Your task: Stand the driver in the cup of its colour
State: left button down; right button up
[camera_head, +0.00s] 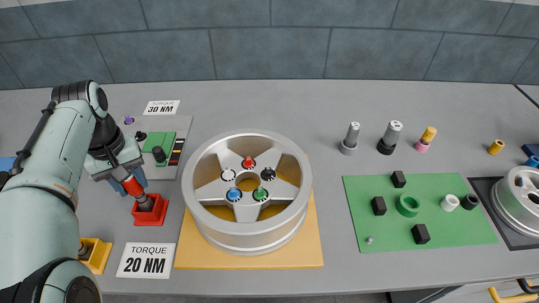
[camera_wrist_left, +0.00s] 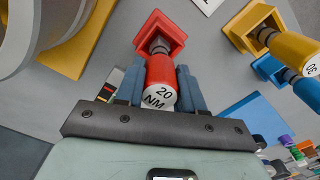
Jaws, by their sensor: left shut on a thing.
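My left gripper (camera_head: 131,184) is shut on the red driver (camera_head: 134,188), with a blue-grey finger on each side of its handle. In the left wrist view the driver (camera_wrist_left: 160,76) shows "20 NM" on its white end. Its grey shaft points into the opening of the red square cup (camera_head: 152,218). The cup also shows in the left wrist view (camera_wrist_left: 178,23). The driver looks tilted in the head view. Its tip is hidden, so I cannot tell how deep it sits. My right gripper is not in view.
A yellow cup (camera_head: 103,255) stands at the front left. The left wrist view shows a yellow driver (camera_wrist_left: 295,50) and a blue driver (camera_wrist_left: 288,75) in cups. A wheel (camera_head: 248,232) stands right of the red cup. A "20 NM" card (camera_head: 146,261) lies before it.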

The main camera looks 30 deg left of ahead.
pick_arm(q)
jog(key=shift+f+b, duration=0.5)
jog(key=shift+f, duration=0.45)
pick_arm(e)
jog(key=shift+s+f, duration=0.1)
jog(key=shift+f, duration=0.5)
pick_arm(q)
jog(key=c, duration=0.6)
grip_release()
notch_tip(320, 180, up, 12)
jog(key=p, duration=0.4)
jog(key=shift+p, duration=0.35)
jog(key=shift+r, duration=0.7)
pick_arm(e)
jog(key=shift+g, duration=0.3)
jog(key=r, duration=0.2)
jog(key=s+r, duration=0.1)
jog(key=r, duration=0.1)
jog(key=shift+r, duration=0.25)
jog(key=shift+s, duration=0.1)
